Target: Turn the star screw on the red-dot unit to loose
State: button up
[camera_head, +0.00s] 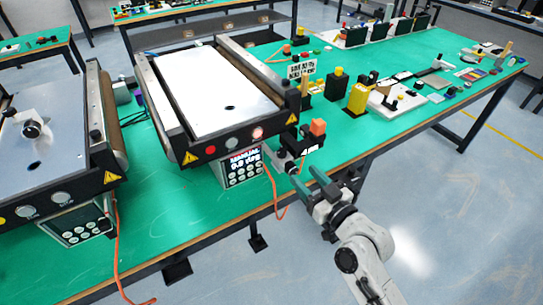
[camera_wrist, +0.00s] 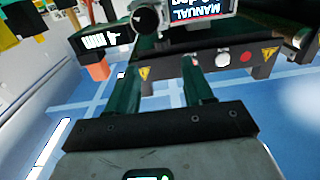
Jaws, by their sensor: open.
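The red-dot unit is the mini conveyor (camera_head: 222,98) at the middle of the head view. A red dot (camera_head: 211,150) marks its black front panel, and the dot also shows in the upside-down wrist view (camera_wrist: 246,56). A silver knob-like part (camera_head: 284,162), which looks like the star screw, sits beside the display box at the front right. I cannot tell the screw's setting.
The unit's display box (camera_head: 241,168) reads MANUAL. An orange cable (camera_head: 275,195) hangs near my gripper. An orange block (camera_head: 318,127) stands on a dark device at the right. A yellow-dot conveyor (camera_head: 50,150) is at the left. The floor in front of the table is clear.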

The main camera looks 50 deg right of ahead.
aim_at(285, 157)
jog(key=p+x, duration=0.2)
jog(key=x, duration=0.9)
jog(key=shift+a+p, duration=0.15)
jog(key=shift+p, duration=0.2)
jog(key=shift+s, duration=0.1)
grip_shut()
jog(key=shift+f+b, duration=0.1)
jog(key=shift+b, duration=0.3)
